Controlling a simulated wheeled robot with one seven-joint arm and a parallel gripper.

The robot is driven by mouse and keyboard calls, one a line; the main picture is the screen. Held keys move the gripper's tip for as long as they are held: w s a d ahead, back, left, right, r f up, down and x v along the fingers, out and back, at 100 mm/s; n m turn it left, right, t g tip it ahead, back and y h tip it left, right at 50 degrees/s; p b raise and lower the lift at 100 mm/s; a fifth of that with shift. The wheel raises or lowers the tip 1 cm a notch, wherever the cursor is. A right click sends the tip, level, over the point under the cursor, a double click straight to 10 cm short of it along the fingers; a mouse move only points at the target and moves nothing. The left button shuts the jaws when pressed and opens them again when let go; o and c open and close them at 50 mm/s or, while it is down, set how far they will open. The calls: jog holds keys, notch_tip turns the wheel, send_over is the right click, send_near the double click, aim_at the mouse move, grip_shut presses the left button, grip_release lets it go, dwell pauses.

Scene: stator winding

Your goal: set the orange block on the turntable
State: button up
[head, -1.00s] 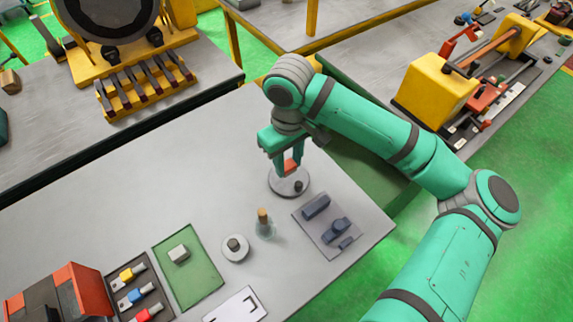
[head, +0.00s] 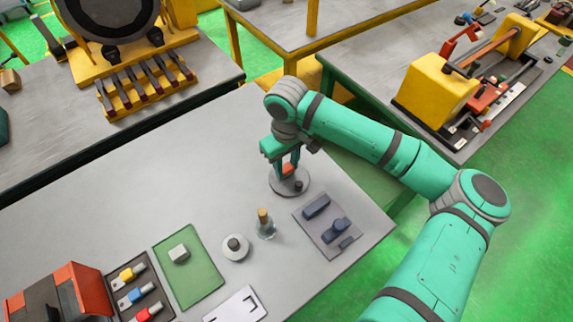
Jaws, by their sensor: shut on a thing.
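The orange block (head: 288,169) is between the fingers of my gripper (head: 286,171), which is shut on it. The turntable (head: 281,189) is a round grey disc on the grey workbench, with a small dark knob (head: 298,186) near its right edge. My gripper points down over the turntable and the block is right at the disc, low over its surface. I cannot tell whether the block touches the disc. The fingers hide part of the block.
A bottle with a cork (head: 265,224) and a small round white dish (head: 235,247) stand nearer the front. A grey mat (head: 325,241) with dark blue parts lies to the right. A green mat (head: 201,284) with a pale block lies left.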

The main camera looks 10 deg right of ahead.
aim_at(286, 168)
jog(key=shift+f, duration=0.1)
jog(key=o, duration=1)
jog(key=shift+o, duration=0.2)
notch_tip(286, 168, up, 12)
jog(key=shift+a, duration=0.1)
